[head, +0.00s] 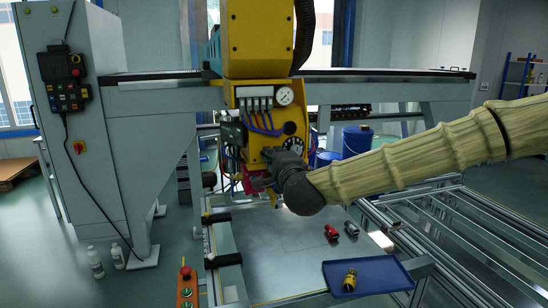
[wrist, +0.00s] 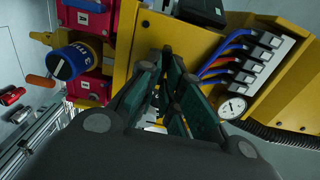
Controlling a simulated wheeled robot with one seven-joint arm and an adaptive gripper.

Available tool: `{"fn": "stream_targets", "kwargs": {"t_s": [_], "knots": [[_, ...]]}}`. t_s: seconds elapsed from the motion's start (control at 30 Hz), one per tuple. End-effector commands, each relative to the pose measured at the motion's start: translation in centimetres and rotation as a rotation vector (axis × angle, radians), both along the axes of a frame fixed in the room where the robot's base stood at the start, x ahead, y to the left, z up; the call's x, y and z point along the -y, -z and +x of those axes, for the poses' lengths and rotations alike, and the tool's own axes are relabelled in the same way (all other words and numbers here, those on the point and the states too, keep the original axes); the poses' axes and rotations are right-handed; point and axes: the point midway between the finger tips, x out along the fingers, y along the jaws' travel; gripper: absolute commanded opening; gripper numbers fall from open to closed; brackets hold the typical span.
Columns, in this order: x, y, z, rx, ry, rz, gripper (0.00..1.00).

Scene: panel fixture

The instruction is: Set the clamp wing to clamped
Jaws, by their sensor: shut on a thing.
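My gripper (wrist: 172,62) reaches to the yellow panel fixture (wrist: 205,50), and its dark green fingers are closed in on a small part there. The clamp wing is hidden between the fingers, so its angle cannot be told. In the head view my gripper (head: 262,182) is at the lower front of the yellow machine head (head: 262,40), left of the dark wrist. In the wrist view a blue knob (wrist: 68,62) with white markings and an orange lever (wrist: 40,81) are left of the fingers, apart from them.
Red boxes (wrist: 92,20) sit beside the fingers, one marked A. A pressure gauge (wrist: 232,107) and blue and orange hoses (wrist: 222,62) are to the right. Below, a metal table (head: 275,260) bears a blue tray (head: 385,270) with a yellow part (head: 349,280) and small red and grey parts.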

Motion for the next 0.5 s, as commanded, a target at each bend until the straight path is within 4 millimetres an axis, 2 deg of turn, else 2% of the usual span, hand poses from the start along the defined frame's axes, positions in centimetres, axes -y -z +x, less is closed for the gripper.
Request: {"fn": "stream_targets", "kwargs": {"t_s": [0.2, 0.23, 0.3, 0.33, 0.5], "knots": [[0.04, 0.04, 0.01, -0.001, 0.001, 0.001, 0.00], [0.04, 0.04, 0.01, -0.001, 0.001, 0.001, 0.14], [0.04, 0.04, 0.01, -0.001, 0.001, 0.001, 0.26], [0.04, 0.04, 0.01, -0.001, 0.001, 0.000, 0.29], [0.03, 0.03, 0.01, 0.000, 0.001, 0.000, 0.29]]}}
